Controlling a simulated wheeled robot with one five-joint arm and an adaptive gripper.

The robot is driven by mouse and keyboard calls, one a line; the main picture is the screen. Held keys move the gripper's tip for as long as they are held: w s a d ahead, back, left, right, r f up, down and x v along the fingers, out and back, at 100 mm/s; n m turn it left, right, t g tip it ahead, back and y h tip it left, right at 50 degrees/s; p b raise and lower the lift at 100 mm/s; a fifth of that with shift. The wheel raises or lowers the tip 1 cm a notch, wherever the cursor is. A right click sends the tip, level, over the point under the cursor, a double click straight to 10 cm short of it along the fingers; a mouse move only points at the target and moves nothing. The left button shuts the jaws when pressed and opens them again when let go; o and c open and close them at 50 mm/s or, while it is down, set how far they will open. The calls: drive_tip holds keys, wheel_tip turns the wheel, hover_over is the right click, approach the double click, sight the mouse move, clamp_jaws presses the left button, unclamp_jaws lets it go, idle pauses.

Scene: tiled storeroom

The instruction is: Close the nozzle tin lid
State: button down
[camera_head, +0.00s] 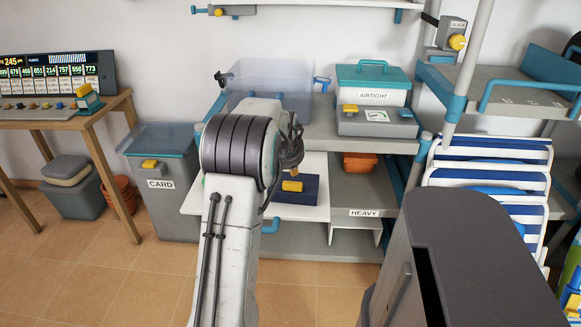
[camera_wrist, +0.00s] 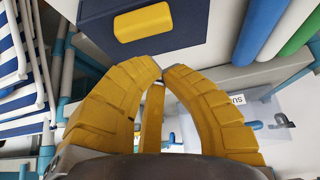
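A dark blue box (camera_head: 311,190) with a yellow tab (camera_head: 292,186) sits on a white pull-out board below the grey shelf; it looks like the nozzle tin. In the wrist view its dark blue face (camera_wrist: 195,30) and yellow tab (camera_wrist: 143,22) fill the upper middle. I cannot tell from these frames how its lid stands. My gripper (camera_wrist: 163,69) has yellow fingers with tips together, nothing visible between them, just short of the box in the picture. In the head view my arm hides the box's left side and most of the gripper.
The white board (camera_head: 310,213) juts out over the tiled floor. An airtight bin (camera_head: 372,90) and a grey case (camera_head: 377,124) stand on the shelf above. A card bin (camera_head: 165,200) stands left, folded striped chairs (camera_head: 490,150) right. Floor in front is clear.

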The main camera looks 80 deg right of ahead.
drive_tip(key=shift+r+p, duration=0.4)
drive_tip(key=shift+r, duration=0.3)
drive_tip(key=p+v, duration=0.2)
drive_tip(key=v, duration=1)
drive_tip(key=shift+a, duration=0.3)
drive_tip(key=shift+s+a, duration=0.1)
